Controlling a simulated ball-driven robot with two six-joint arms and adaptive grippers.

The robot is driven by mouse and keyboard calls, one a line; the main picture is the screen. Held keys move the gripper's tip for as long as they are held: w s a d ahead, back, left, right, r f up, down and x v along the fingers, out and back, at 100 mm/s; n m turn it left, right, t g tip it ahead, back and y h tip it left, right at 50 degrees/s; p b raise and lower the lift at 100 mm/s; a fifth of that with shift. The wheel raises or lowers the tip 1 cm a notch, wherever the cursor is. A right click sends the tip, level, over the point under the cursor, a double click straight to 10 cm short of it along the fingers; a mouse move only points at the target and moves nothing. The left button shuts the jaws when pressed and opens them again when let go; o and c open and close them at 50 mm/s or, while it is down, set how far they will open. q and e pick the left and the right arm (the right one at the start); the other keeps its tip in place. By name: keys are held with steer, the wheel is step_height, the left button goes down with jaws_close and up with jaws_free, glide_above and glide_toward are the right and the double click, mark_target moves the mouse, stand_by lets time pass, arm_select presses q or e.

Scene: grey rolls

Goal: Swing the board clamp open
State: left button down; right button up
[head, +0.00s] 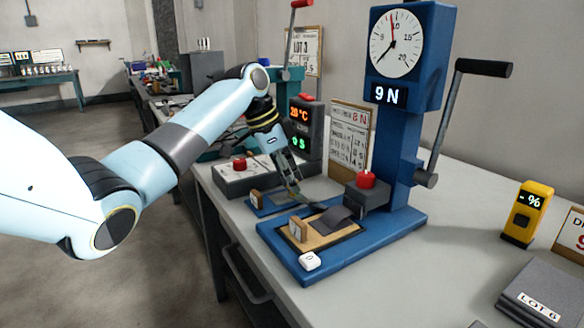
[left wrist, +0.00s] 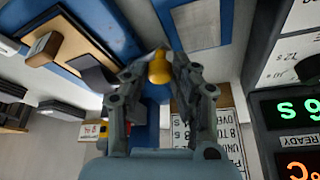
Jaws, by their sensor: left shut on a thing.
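My left gripper (head: 291,190) reaches down between the heater unit and the blue gauge stand. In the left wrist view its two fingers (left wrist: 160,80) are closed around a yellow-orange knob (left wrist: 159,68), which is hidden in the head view. I take the knob to be the board clamp's handle; the rest of the clamp is hard to make out. A wooden board (head: 330,237) lies on the gauge stand's blue base (head: 395,232), with a wooden block (head: 298,229) at its left end and a dark grey strip (head: 336,216) across it. My right gripper is not in view.
The gauge stand (head: 392,140) has a red button (head: 366,180) and a crank handle (head: 484,68). The heater unit's display (head: 300,125) stands behind my gripper. A yellow meter (head: 524,212) and grey sheets (head: 535,290) lie right. Bare bench (head: 440,275) is between.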

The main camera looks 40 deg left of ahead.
arm_select(q)
steer(key=n+p, duration=0.1)
steer(key=p, duration=0.2)
steer(key=s+n+y+p, duration=0.1)
steer(key=p, duration=0.2)
steer(key=s+r+n+p, duration=0.1)
steer(key=n+p, duration=0.1)
steer(key=p, duration=0.1)
steer(key=shift+d+t, duration=0.3)
steer(key=shift+t, duration=0.1)
steer(key=n+y+p, duration=0.1)
steer(key=n+p, duration=0.1)
steer(key=p, duration=0.1)
steer(key=s+d+n+y+p, duration=0.1)
steer(key=n+p, duration=0.1)
steer(key=p, duration=0.2)
steer(key=s+n+p, duration=0.1)
steer(key=n+p, duration=0.1)
steer(key=p, duration=0.1)
steer(key=shift+s+d+f+y+p, duration=0.1)
steer(key=shift+d+f+y+p, duration=0.05)
steer(key=shift+d+y+p, duration=0.2)
steer(key=shift+s+d+f+n+y+p, duration=0.2)
steer(key=shift+d+n+y+p, duration=0.2)
steer(key=shift+n+p, duration=0.45)
steer(key=shift+s+d+f+n+y+p, duration=0.15)
steer(key=shift+d+n+y+p, duration=0.2)
steer(key=shift+n+p, duration=0.45)
steer(key=shift+n, duration=0.25)
